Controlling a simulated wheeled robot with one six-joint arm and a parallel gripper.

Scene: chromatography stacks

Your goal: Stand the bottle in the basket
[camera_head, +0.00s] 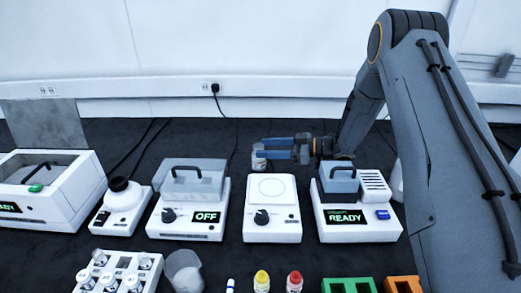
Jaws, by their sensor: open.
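A small clear bottle with a whitish cap (259,160) stands upright on the dark bench, behind the white stirrer plate. My gripper (275,151) points left, level with the bottle's upper part. Its fingers are open and their tips reach the bottle's right side; I cannot tell whether they touch it. Other bottles stand at the front edge, one with a yellow cap (262,281) and one with a red cap (294,281). A grey box with a black handle (340,183), possibly the basket, sits in the white device marked READY; its inside is hidden.
The stirrer plate (271,224) and a device marked OFF (187,213) with a clear handled cover stand in front. A white vial rack (118,258), a clear beaker (184,270), and green (348,286) and orange (403,285) racks line the front. Cables lie behind.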

